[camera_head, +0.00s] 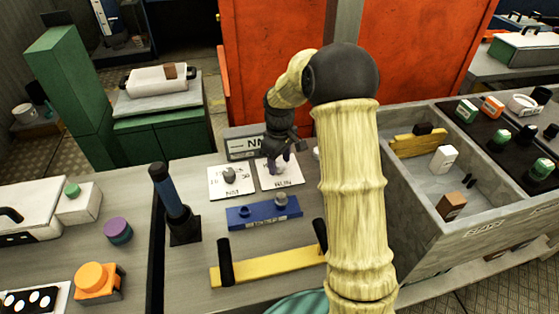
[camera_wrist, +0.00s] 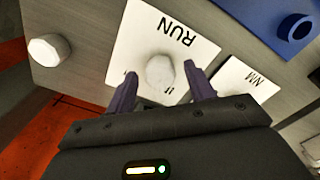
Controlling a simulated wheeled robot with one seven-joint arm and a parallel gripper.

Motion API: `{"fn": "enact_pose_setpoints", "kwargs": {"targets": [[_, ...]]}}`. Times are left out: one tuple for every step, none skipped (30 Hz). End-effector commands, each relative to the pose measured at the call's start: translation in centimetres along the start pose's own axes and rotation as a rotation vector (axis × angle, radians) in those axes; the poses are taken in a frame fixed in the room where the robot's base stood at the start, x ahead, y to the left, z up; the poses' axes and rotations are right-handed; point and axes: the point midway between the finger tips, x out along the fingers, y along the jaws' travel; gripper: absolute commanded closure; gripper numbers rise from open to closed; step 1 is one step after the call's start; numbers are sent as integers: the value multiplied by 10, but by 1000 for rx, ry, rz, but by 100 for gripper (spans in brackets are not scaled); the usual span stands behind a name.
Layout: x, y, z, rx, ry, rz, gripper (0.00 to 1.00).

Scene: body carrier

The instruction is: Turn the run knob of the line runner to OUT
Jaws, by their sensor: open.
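The run knob (camera_wrist: 160,72) is a pale round knob on a white plate lettered RUN (camera_wrist: 150,32), in the wrist view. A small mark, partly hidden, shows on the plate on either side of the knob. The same RUN plate (camera_head: 287,180) lies on the grey panel in the head view, where my gripper hides its knob. My gripper (camera_head: 275,163) points down over this plate. In the wrist view my gripper (camera_wrist: 160,75) is open, with one dark finger on each side of the knob. I cannot tell whether the fingers touch it.
A second knob plate (camera_head: 231,181) lies just left. A white knob (camera_wrist: 47,50) stands apart in the wrist view. A blue-handled lever (camera_head: 167,190) stands left, a grey crate (camera_head: 403,200) right.

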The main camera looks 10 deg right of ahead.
Motion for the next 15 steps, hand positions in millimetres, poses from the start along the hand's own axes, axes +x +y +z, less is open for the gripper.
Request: {"fn": "enact_pose_setpoints", "kwargs": {"targets": [[1, 0, 0, 0, 0, 0, 46], [1, 0, 0, 0, 0, 0, 46], [1, 0, 0, 0, 0, 0, 46], [1, 0, 0, 0, 0, 0, 46], [1, 0, 0, 0, 0, 0, 46], [1, 0, 0, 0, 0, 0, 46], [1, 0, 0, 0, 0, 0, 46], [1, 0, 0, 0, 0, 0, 50], [0, 0, 0, 0, 0, 0, 58], [0, 0, 0, 0, 0, 0, 64], [0, 0, 0, 0, 0, 0, 70], [0, 0, 0, 0, 0, 0, 78], [0, 0, 0, 0, 0, 0, 84], [0, 0, 0, 0, 0, 0, 89], [0, 0, 0, 0, 0, 0, 91]]}}
